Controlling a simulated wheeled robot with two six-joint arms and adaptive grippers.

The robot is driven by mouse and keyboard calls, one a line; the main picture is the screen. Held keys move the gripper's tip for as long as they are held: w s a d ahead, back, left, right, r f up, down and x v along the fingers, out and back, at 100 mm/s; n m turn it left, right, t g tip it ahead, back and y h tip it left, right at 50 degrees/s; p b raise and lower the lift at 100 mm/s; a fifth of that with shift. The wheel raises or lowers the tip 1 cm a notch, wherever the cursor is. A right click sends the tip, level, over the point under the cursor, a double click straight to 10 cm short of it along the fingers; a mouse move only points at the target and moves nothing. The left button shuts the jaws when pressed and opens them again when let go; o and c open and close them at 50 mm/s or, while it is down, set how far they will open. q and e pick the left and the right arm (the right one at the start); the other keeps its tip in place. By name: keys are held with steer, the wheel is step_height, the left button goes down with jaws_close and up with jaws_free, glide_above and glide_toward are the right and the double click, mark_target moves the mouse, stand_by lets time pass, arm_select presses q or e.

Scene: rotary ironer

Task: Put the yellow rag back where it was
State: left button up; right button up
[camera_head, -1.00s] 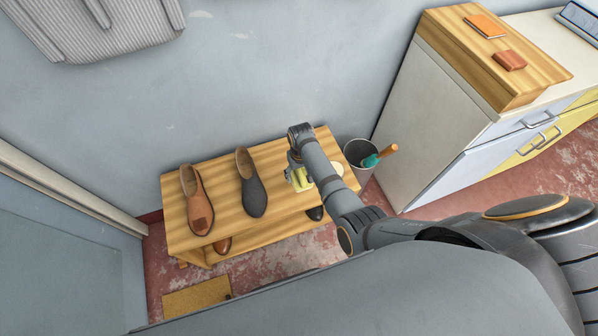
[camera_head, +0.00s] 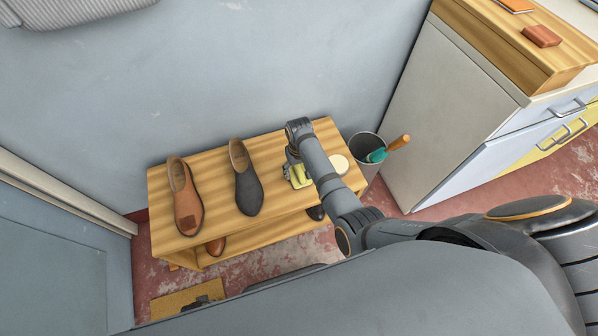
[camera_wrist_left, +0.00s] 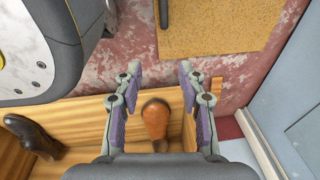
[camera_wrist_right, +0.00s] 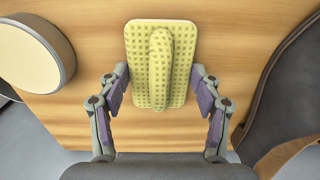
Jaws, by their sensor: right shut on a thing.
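The yellow rag (camera_wrist_right: 143,90), a dotted pad with a raised ridge along its middle, lies flat on the wooden shoe bench top. In the head view the rag (camera_head: 300,181) shows beside my right wrist, partly hidden by it. My right gripper (camera_wrist_right: 160,72) has its fingers at both sides of the rag and is shut on it. My left gripper (camera_wrist_left: 160,68) is open and empty, low by the front of the bench, with a brown shoe tip (camera_wrist_left: 155,118) on the lower shelf in its view.
On the bench (camera_head: 215,165) stand a brown shoe (camera_head: 185,198) and a dark shoe (camera_head: 245,180), left of the rag. A round pale-topped tin (camera_wrist_right: 28,55) is on its other side. A bin (camera_head: 368,150) stands right of the bench, a doormat (camera_wrist_left: 210,25) on the floor in front.

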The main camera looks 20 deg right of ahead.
mark_target(299, 169)
steer(key=shift+f, duration=0.15)
steer(key=o, duration=1.1)
arm_select(q)
steer(key=shift+w, duration=0.1)
arm_select(e)
steer(key=shift+r, duration=0.4)
arm_select(q)
steer(key=s+p, duration=0.3)
steer(key=s, duration=0.3)
steer(key=shift+s+a+p, duration=0.15)
steer(key=shift+s+p, duration=0.2)
arm_select(e)
step_height(299, 169, up, 12)
steer(key=shift+f, duration=0.2)
arm_select(q)
steer(key=shift+f, duration=0.1)
arm_select(e)
steer(key=shift+d, duration=0.1)
